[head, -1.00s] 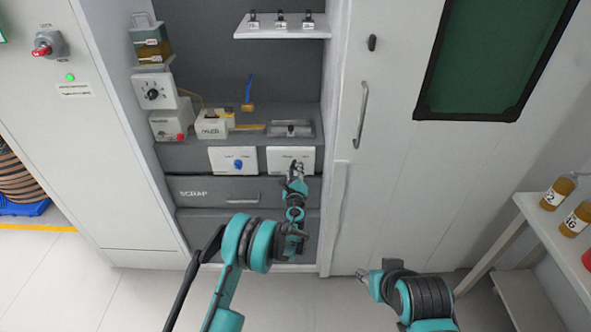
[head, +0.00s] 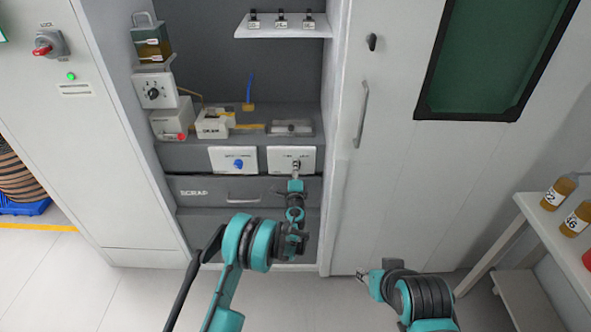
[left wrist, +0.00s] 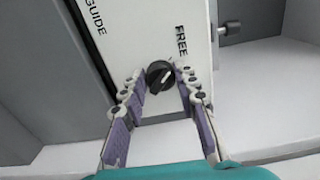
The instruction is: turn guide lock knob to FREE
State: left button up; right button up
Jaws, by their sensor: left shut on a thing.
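The guide lock knob (left wrist: 159,75) is a black round knob with a white pointer line, on a white panel (head: 280,155) low in the cabinet. In the left wrist view the labels GUIDE and FREE are on this panel; the pointer line slants up and right, toward the FREE side. My left gripper (head: 297,168) is at the panel, its fingers (left wrist: 160,80) on either side of the knob, shut on it. The knob is mostly hidden by the gripper in the head view. My right gripper (head: 363,275) is low, right of the cabinet, away from the panel; its jaw state is unclear.
A panel with a blue knob (head: 238,164) is just left. The scrap drawer (head: 225,191) is below. Above are a deck with small devices (head: 212,124) and a shelf (head: 283,31). A closed door (head: 400,180) stands right. A side table (head: 550,215) holds bottles.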

dwell(0.4)
pick_arm(q)
jog(key=o, duration=1.2)
jog(key=shift+c, duration=0.2)
jog(key=s, duration=1.2)
